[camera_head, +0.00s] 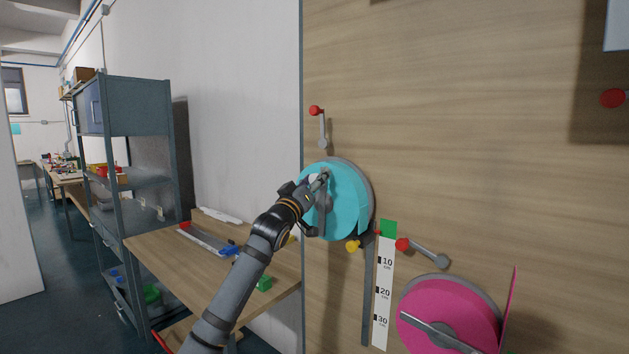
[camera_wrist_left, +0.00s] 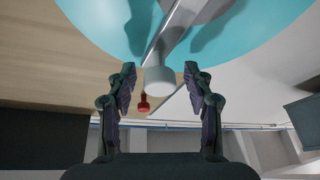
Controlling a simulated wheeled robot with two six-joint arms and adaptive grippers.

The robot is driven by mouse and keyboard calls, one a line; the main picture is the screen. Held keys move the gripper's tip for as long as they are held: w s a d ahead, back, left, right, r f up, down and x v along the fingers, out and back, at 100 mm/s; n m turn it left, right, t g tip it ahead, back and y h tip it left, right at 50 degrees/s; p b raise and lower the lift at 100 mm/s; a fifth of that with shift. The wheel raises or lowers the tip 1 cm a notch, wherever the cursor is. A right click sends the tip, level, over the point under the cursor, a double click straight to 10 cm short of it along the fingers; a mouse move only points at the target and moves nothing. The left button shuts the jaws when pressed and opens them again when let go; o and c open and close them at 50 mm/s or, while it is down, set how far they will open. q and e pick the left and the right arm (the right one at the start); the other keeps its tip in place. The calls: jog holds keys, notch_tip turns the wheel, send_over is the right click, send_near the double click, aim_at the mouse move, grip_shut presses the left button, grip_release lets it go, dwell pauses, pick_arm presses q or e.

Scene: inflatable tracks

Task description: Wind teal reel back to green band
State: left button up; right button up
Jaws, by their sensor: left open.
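The teal reel (camera_head: 348,205) is mounted on an upright wooden panel. A dark grey strap (camera_head: 369,290) hangs from its right side, beside a white scale (camera_head: 383,305) marked 10, 20 and 30 cm. The strap's lower part reaches below the 30 mark. The green band (camera_head: 388,228) tops the scale. My left gripper (camera_head: 318,188) is in front of the reel and hides part of its crank. In the left wrist view, the open fingers (camera_wrist_left: 159,72) stand on either side of the crank's pale knob (camera_wrist_left: 158,80), with gaps visible. My right gripper is not in view.
A yellow knob (camera_head: 352,246) sits below the reel. Red-knobbed levers stand above it (camera_head: 323,128) and right of it (camera_head: 425,252). A pink reel (camera_head: 450,312) is at lower right. A wooden table (camera_head: 160,250) and metal shelf (camera_head: 135,130) stand left.

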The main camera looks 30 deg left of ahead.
pick_arm(q)
jog(key=shift+s, duration=0.1)
jog(key=shift+s+f, duration=0.2)
jog(key=shift+s, duration=0.05)
jog(key=v, duration=0.6)
jog(key=shift+a+r, duration=0.15)
jog(key=shift+a, duration=0.05)
jog(key=shift+s+d+f, duration=0.2)
jog(key=shift+s+d, duration=0.1)
